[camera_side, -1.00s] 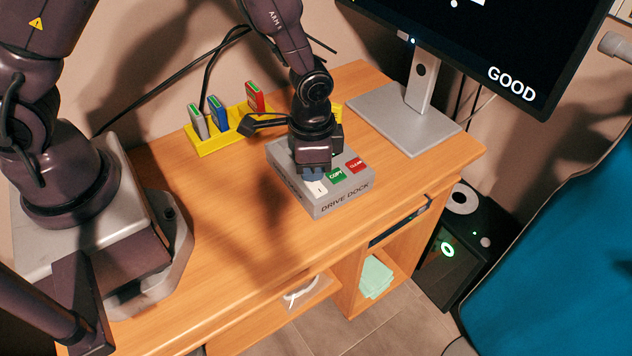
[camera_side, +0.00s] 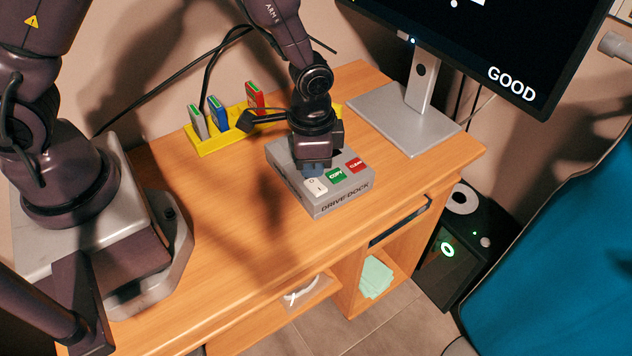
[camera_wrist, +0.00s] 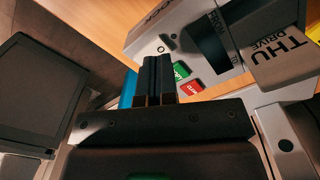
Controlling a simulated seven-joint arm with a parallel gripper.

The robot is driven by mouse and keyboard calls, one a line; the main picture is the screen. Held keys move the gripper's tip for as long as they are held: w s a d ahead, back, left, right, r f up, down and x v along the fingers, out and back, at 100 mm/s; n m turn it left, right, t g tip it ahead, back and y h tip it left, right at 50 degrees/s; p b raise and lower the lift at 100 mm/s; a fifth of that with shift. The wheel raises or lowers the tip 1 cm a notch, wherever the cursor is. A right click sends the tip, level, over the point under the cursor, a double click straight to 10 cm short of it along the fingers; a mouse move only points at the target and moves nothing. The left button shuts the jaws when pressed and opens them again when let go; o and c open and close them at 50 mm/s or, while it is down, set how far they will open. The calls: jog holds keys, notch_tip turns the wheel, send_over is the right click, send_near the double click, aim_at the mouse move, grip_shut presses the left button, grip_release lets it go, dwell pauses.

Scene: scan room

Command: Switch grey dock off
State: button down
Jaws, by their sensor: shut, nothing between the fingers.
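The grey drive dock (camera_side: 342,202) sits on the wooden desk. Its white switch (camera_side: 315,186) is marked O and I, beside a green COPY button (camera_side: 336,175) and a red button (camera_side: 356,164). I cannot tell which side of the switch is pressed in. My gripper (camera_side: 315,171) is shut and empty, pointing down just behind the switch, close to the dock's top; contact is unclear. In the wrist view my shut fingers (camera_wrist: 157,62) partly cover the switch (camera_wrist: 160,46), with the green button (camera_wrist: 181,71) and red button (camera_wrist: 191,88) beside them.
A yellow rack (camera_side: 207,145) behind the dock holds a grey, a blue and a red drive. A monitor (camera_side: 470,45) reading GOOD stands on a grey base (camera_side: 395,125) at right. In the wrist view a THU drive (camera_wrist: 277,62) shows near the dock. Desk left of the dock is clear.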

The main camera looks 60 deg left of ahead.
aim_at(312, 181)
jog(key=shift+r, duration=2.6)
jog(key=s+a+r+n+t, duration=0.2)
jog(key=s+r, duration=0.4)
jog(key=r, duration=0.5)
jog(key=s+a+r+n+t, duration=0.3)
jog(key=s+a+r, duration=0.3)
jog(key=r, duration=0.5)
jog(key=shift+s+a+n+t, duration=0.3)
jog(key=shift+s+n, duration=0.2)
jog(key=shift+s, duration=0.3)
jog(key=shift+r, duration=0.1)
